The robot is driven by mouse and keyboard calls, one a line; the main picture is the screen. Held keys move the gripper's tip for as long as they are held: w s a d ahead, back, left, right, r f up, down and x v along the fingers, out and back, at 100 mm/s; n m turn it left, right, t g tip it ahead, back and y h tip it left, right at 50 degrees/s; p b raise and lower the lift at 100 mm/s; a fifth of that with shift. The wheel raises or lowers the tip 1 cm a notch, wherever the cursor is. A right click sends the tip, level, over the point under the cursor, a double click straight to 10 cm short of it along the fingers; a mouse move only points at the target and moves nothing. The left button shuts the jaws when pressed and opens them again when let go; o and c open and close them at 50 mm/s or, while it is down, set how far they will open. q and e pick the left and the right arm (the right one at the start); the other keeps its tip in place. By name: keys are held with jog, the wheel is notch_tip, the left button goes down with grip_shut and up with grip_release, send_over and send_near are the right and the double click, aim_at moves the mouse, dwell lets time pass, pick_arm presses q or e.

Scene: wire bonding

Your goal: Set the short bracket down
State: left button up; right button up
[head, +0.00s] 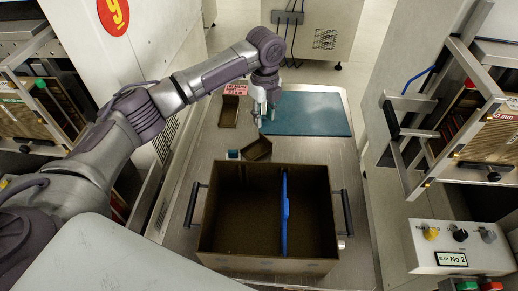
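My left gripper (264,116) hangs over the metal work surface (196,165), at the left edge of the blue mat (310,114). Its fingers point down and are small in the picture; I cannot tell whether they are open or hold something. I cannot make out a short bracket for certain. A small brown open bin (257,149) sits turned at an angle just below the gripper in the picture. A small teal-edged item (233,155) is beside that bin on its left. My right gripper is not in view.
A large brown box (237,263) with a blue divider (285,210) and black side handles fills the front of the surface. Another small bin (228,112) stands at back left by a red label (236,89). The mat looks clear. Racks (470,90) stand to the right.

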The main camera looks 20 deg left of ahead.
aim_at(266, 139)
pick_arm(q)
notch_tip(266, 139, down, 4)
jog(key=shift+f, duration=0.2)
jog(key=f, duration=0.5)
jog(key=shift+w+d+f, duration=0.1)
jog(key=shift+w+d, duration=0.05)
jog(key=shift+d, duration=0.2)
grip_shut()
